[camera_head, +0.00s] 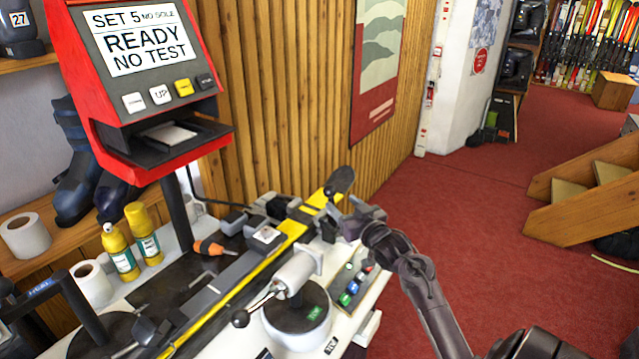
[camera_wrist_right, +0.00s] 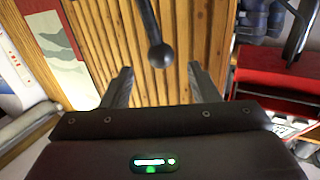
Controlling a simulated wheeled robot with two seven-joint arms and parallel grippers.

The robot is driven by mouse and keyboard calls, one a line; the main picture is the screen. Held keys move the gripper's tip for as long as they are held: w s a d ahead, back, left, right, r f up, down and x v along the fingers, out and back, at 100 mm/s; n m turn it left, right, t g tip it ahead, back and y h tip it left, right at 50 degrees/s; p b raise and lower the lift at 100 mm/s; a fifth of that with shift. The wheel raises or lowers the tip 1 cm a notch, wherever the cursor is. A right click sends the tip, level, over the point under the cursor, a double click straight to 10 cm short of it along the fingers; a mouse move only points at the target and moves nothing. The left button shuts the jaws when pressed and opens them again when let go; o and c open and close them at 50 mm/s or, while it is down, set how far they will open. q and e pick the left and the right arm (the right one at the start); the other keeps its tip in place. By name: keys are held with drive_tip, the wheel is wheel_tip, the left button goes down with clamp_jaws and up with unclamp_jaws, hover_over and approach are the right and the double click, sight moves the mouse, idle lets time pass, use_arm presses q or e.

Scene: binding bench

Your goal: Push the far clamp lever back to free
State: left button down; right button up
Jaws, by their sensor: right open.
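The far clamp lever is a dark rod with a round black knob (camera_wrist_right: 160,55) in the right wrist view. The knob is in line with the gap between my fingertips, with clear space on both sides. My right gripper (camera_wrist_right: 159,72) is open and empty. In the head view my right gripper (camera_head: 352,218) is at the far end of the bench, beside the ski (camera_head: 285,245). There I cannot make out the far lever clearly beside the gripper. A nearer lever with a black ball knob (camera_head: 240,318) sticks out below the ski. My left gripper is not in view.
A red machine (camera_head: 150,90) with a "READY NO TEST" screen stands over the bench's left side. Yellow bottles (camera_head: 120,250), paper rolls (camera_head: 27,236) and an orange-handled tool (camera_head: 209,247) lie left of the ski. A wooden slatted wall (camera_head: 290,90) is behind. Open red floor (camera_head: 480,210) is at right.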

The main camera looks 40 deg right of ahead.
sight(333, 193)
drive_tip(key=x, duration=0.1)
drive_tip(key=p+x, duration=0.1)
drive_tip(key=x, duration=0.3)
drive_tip(key=shift+r, duration=0.4)
drive_tip(key=shift+f+p+x, duration=0.2)
drive_tip(key=shift+p+x, duration=0.1)
drive_tip(key=shift+x, duration=0.6)
drive_tip(key=shift+w, duration=0.3)
drive_tip(key=c, duration=0.8)
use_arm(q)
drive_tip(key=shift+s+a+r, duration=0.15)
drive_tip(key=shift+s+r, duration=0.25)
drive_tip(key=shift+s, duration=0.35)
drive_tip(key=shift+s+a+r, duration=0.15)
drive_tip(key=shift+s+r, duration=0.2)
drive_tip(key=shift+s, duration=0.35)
use_arm(e)
clamp_jaws()
